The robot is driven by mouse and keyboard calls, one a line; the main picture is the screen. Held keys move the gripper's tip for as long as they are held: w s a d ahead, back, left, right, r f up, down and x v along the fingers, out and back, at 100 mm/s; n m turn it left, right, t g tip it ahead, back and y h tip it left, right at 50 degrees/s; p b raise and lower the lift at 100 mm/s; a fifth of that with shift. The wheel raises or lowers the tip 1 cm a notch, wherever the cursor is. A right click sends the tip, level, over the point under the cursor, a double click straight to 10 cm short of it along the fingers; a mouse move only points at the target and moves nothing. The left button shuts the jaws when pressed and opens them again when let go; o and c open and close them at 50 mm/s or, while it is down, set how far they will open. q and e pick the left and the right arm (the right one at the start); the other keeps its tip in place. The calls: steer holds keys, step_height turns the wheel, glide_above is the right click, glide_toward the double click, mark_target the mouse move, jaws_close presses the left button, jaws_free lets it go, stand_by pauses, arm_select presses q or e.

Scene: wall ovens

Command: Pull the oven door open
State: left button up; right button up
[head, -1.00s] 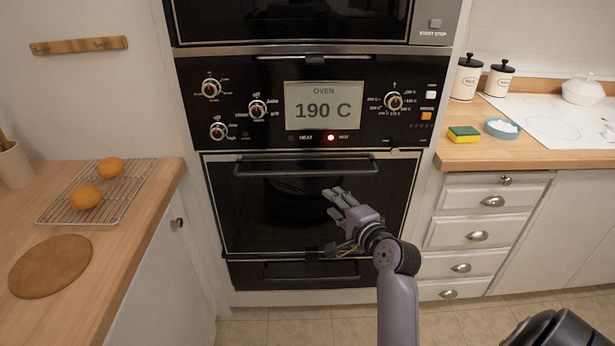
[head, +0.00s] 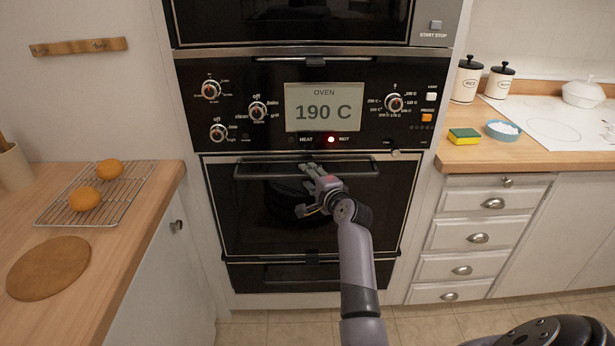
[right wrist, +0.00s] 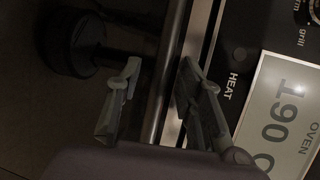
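The oven door (head: 250,220) is dark glass in a metal frame and looks shut. Its handle (head: 260,170) is a dark horizontal bar along the top of the door. In the right wrist view the handle bar (right wrist: 172,70) runs between the two fingers of the gripper (right wrist: 160,90), one on each side. The fingers stand apart with gaps to the bar, so the gripper is open around it. My left gripper is not in view.
The control panel (head: 250,85) with knobs and a 190 C display (head: 324,106) is just above the handle. A lower drawer (head: 310,273) sits below the door. A left counter (head: 120,230) holds a cooling rack (head: 60,212); drawers (head: 480,235) stand at the right.

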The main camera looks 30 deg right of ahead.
steer(key=shift+x, duration=0.8)
jaws_close()
stand_by(0.4)
